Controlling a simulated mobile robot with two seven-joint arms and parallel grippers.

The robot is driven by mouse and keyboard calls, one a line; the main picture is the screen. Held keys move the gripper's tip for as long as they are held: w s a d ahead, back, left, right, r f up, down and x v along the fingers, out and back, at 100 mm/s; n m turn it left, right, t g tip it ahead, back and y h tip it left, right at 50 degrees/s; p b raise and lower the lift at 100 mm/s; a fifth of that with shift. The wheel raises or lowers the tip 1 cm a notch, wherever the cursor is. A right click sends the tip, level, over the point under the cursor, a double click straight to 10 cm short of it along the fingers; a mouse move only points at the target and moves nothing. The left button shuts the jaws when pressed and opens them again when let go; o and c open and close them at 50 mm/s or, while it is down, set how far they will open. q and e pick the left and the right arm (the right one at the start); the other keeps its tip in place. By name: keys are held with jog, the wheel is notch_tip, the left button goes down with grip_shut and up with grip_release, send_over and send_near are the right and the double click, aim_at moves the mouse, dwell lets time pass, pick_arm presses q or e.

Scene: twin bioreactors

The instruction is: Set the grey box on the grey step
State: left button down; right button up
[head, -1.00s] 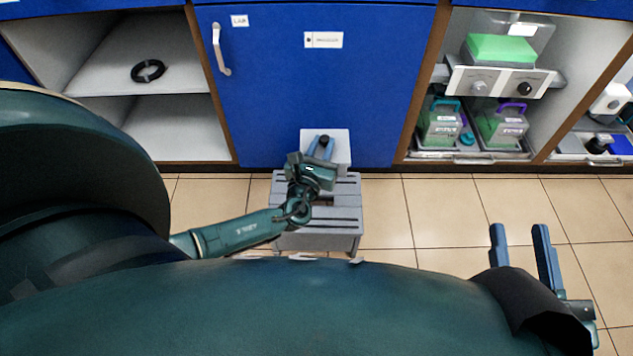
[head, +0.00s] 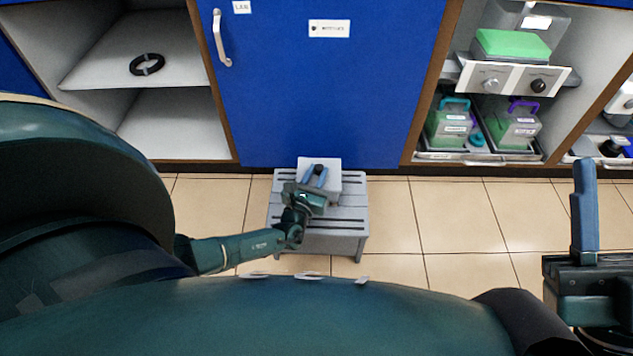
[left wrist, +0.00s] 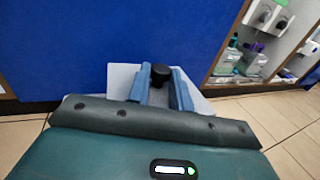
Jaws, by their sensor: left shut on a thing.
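The grey box (head: 332,187) is a small pale block with a black knob on top. My left gripper (head: 315,176) is shut on the knob, one blue finger on each side. In the left wrist view the box (left wrist: 120,82) shows behind the fingers, with the dark knob between them. The grey step (head: 345,225) is a low slatted stool on the floor. The box is over the back part of its top; I cannot tell whether they touch. My right gripper (head: 585,208) is at the right edge, with only one finger clearly visible.
A blue cabinet door (head: 310,95) stands just behind the step. A black ring (head: 147,64) lies on the open shelf at left. The right shelves hold a device with a green top (head: 512,46) and handled boxes (head: 450,122). Tiled floor is clear right of the step.

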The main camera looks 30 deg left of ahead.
pick_arm(q)
jog(key=shift+f, duration=0.5)
pick_arm(e)
jog(key=shift+s+r+n+y, duration=0.2)
jog(key=shift+r+n+y, duration=0.25)
jog(key=shift+n+y, duration=0.25)
pick_arm(q)
jog(key=shift+f, duration=0.15)
jog(key=c, duration=1.3)
grip_release()
jog(key=shift+o, duration=0.2)
pick_arm(e)
jog(key=shift+d, duration=0.1)
